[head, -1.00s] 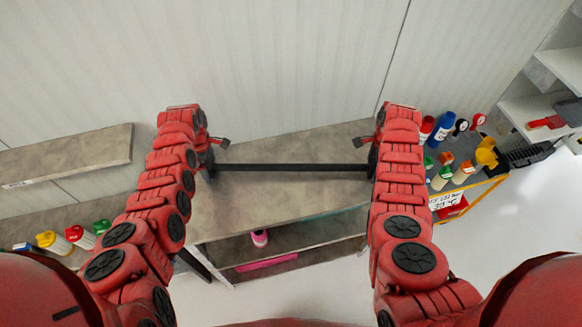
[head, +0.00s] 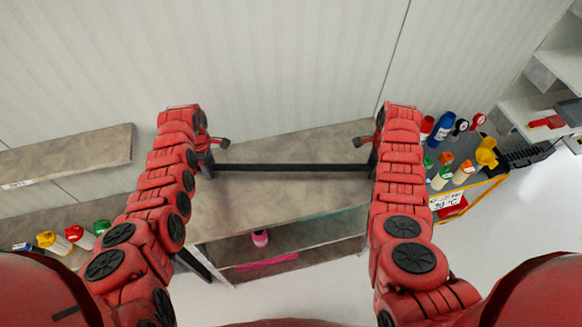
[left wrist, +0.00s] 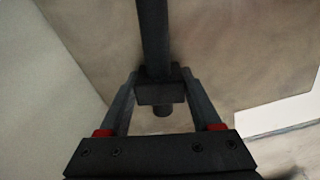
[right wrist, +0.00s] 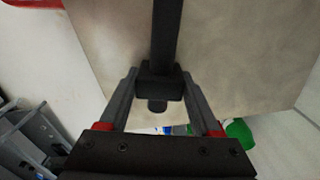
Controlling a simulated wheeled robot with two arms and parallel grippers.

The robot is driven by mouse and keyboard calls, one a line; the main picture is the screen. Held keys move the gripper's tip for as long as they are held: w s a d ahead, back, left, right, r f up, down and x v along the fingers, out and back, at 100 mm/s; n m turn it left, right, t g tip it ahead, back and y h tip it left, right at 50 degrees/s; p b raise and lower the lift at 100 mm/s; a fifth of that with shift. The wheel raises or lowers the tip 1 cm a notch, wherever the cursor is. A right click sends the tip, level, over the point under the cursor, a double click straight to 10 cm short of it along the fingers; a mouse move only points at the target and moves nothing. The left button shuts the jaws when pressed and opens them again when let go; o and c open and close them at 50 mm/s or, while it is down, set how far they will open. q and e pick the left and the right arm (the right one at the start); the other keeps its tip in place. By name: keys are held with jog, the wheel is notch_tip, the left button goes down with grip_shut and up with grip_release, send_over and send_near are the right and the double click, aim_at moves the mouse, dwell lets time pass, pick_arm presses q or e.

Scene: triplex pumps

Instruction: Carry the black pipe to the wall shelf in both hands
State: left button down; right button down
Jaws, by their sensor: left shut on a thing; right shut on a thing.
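The black pipe (head: 290,168) runs level between my two hands in the head view, above a grey-brown shelf unit top. My left gripper (left wrist: 160,92) is shut on the pipe near one end; a short stub of pipe shows past the fingers. My right gripper (right wrist: 161,85) is shut on the pipe near its other end, also with a short stub past the fingers. The wall shelf (head: 70,158), a grey-brown board on the pale wall, is at the left in the head view, left of my left arm.
The shelf unit (head: 250,207) below the pipe holds pink items on its lower levels. Bottles (head: 75,236) stand under the wall shelf at left. A yellow cart (head: 470,190) with bottles and a tool stands at right. A corrugated wall (head: 280,70) rises behind. Pale floor is clear at front right.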

pick_arm(q)
jog(key=shift+r, duration=0.1)
pick_arm(e)
jog(key=shift+r, duration=0.15)
